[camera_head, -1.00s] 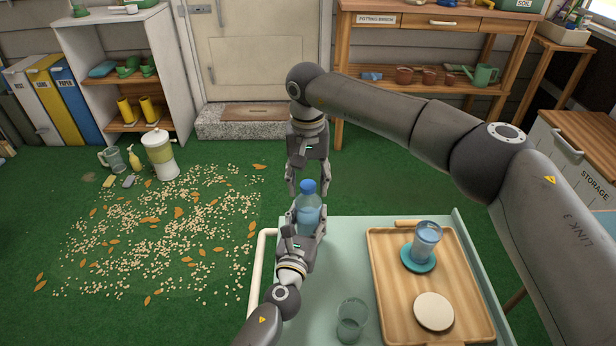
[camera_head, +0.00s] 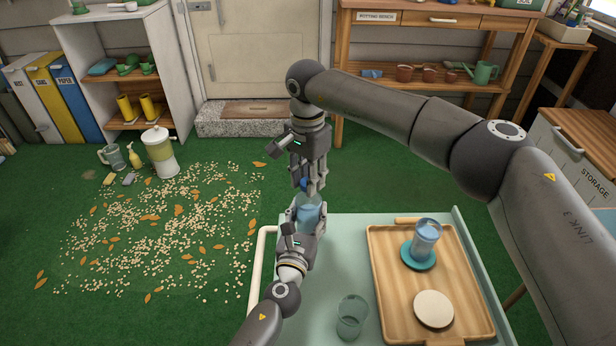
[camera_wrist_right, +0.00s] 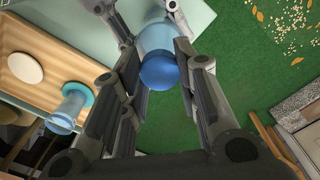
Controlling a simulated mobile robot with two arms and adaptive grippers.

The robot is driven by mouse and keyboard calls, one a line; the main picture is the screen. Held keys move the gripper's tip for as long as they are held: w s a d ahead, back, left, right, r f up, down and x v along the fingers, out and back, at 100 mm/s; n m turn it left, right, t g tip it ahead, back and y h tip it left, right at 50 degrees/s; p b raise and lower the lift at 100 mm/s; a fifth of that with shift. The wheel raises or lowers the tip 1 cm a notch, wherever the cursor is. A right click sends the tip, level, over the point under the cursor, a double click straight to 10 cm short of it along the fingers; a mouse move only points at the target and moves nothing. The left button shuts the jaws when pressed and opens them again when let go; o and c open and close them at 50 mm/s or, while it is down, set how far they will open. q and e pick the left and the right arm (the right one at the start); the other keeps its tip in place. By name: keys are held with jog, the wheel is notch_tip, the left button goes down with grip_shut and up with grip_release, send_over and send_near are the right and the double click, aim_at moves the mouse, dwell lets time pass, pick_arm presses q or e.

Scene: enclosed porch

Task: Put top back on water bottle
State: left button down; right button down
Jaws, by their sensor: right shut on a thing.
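The clear blue water bottle (camera_head: 309,214) stands upright near the back edge of the cart, and its lower part is hidden. My left gripper (camera_head: 306,209) is shut around the bottle's body. The blue top (camera_head: 303,184) is at the bottle's mouth, partly covered by my right gripper (camera_head: 308,187), which comes from above and is shut on it. In the right wrist view the top (camera_wrist_right: 160,71) shows between the right fingers, with the bottle (camera_wrist_right: 155,35) beyond it. I cannot tell how tightly the top sits on the neck.
The pale green cart (camera_head: 330,280) holds an empty glass (camera_head: 351,316) and a wooden tray (camera_head: 392,305). On the tray are a glass of water (camera_head: 427,238) on a teal coaster and a round pale disc (camera_head: 434,309). Spilled seeds (camera_head: 180,235) cover the floor at left.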

jog(key=m, duration=1.1)
jog(key=shift+m, duration=0.3)
jog(key=m, duration=0.4)
jog(key=shift+m, duration=0.4)
jog(key=m, duration=0.4)
jog(key=shift+m, duration=0.4)
jog(key=m, duration=1.1)
jog(key=shift+f, duration=0.1)
jog(key=c, duration=1)
grip_release()
jog(key=shift+c, duration=0.2)
